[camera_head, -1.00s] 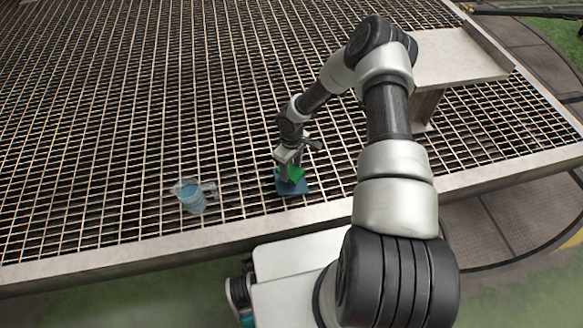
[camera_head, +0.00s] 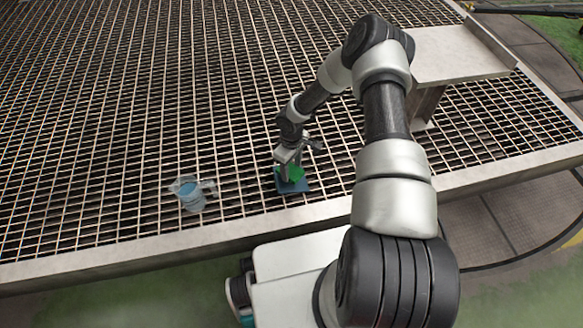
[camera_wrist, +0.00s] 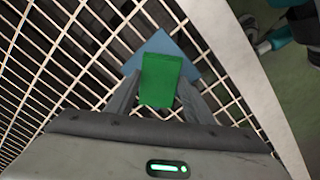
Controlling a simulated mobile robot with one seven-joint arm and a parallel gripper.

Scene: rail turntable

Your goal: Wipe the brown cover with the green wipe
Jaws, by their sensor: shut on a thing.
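The green wipe (camera_head: 294,173) is a small bright green piece held between the fingers of my gripper (camera_head: 287,168). It also shows in the wrist view (camera_wrist: 161,80), between the two grey fingers. Under it lies a flat blue square (camera_head: 300,188) on the grating, with its corners showing past the wipe in the wrist view (camera_wrist: 145,53). I cannot tell whether the wipe touches the square. I see no brown cover; the blue square is the only flat piece under the wipe.
The metal grating (camera_head: 150,100) is otherwise mostly open, with a pale front rim (camera_head: 130,258). A raised grey platform (camera_head: 455,55) stands at the upper right.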

